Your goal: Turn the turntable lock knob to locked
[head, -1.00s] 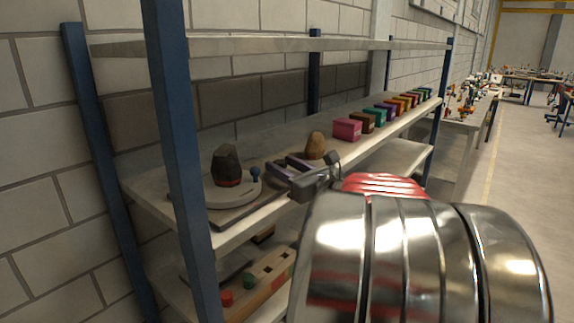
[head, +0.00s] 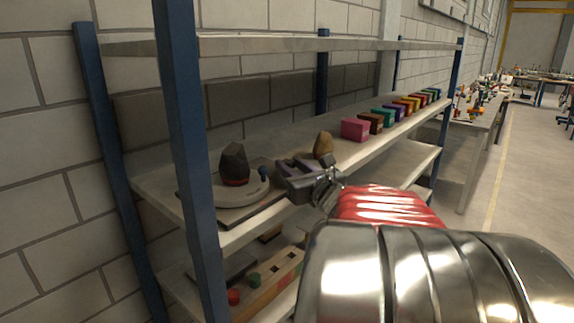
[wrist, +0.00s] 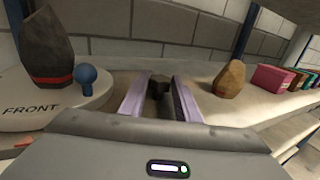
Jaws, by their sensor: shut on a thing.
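The turntable (head: 230,195) is a round pale disc on a flat base on the middle shelf; the word FRONT shows on its disc in the wrist view (wrist: 35,112). A dark faceted stone (head: 235,164) with a red band stands on it. A blue ball-topped knob (wrist: 86,75) stands by the disc's right edge, left of my fingers and apart from them. My gripper (wrist: 159,93), with pale purple fingers, is right of the disc and shut on a small dark knob (wrist: 158,84), seen between the fingers. The knob's lower part and any lock marking are hidden.
A brown stone (wrist: 230,78) stands close to the right of my fingers. A row of coloured boxes, starting with a pink box (head: 355,129), runs along the shelf farther right. A blue rack post (head: 187,150) stands in front at the left.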

